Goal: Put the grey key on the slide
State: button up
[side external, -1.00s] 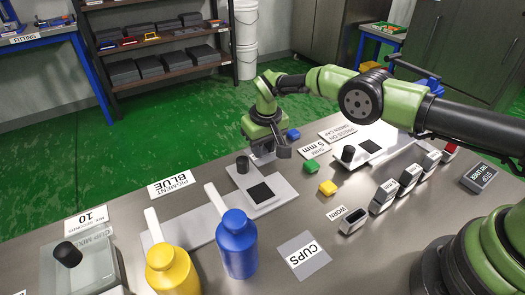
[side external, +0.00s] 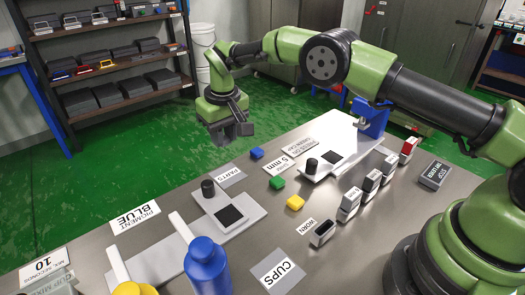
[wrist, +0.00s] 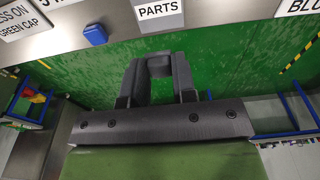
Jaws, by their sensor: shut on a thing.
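My gripper (side external: 236,122) is held in the air past the table's far edge, over the green floor. In the wrist view my gripper (wrist: 157,75) has its fingers shut on a small dark grey piece (wrist: 158,66), which looks like the grey key; it blends with the dark fingers, so its outline is unclear. No part is labelled as the slide. Two pale plates, each with a black square and a black knob, lie on the table: one at the left (side external: 250,209), one farther right (side external: 345,147). I cannot tell whether the slide belongs to either.
Blue (side external: 256,153), green (side external: 277,182) and yellow (side external: 295,203) blocks lie on the table. The PARTS card (side external: 231,177) lies near the far edge. A blue bottle (side external: 206,268) stands in front. A row of small labelled holders (side external: 348,205) and a blue stand (side external: 373,119) are at the right.

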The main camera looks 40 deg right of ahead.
jog(key=shift+d+r, duration=0.1)
jog(key=shift+r, duration=0.1)
jog(key=s+d+m, duration=0.1)
jog(key=d, duration=0.8)
notch_tip(320, 180, up, 2)
jog(key=m, duration=0.4)
send_over(332, 157)
jog(key=shift+h, duration=0.3)
jog(key=f, duration=0.5)
jog(key=shift+s, duration=0.2)
jog(key=shift+f, duration=2.5)
